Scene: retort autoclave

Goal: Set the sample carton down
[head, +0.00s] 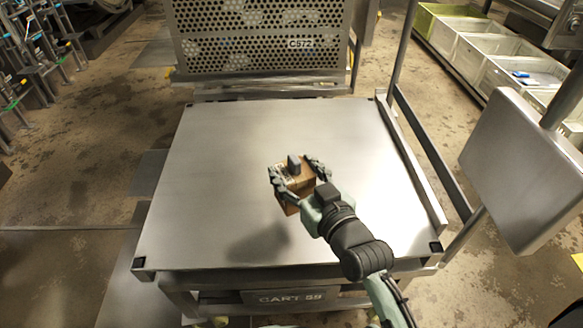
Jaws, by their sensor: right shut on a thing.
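The sample carton (290,208) is a small brown box with a dark piece on its top. It is in the head view, over the middle of the metal cart top (215,170). My right gripper (296,178) is shut on the carton, with its fingers on both sides of it. The fingers and wrist hide part of the carton. A soft shadow lies on the cart top below and left of the carton. I cannot tell whether the carton touches the surface. My left gripper is not in view.
The cart top is otherwise bare, with a raised rail (411,165) along its right side. A perforated metal basket (258,40) marked C572 stands behind it. A grey panel on a post (520,170) is at the right. Pale bins (490,50) line the back right.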

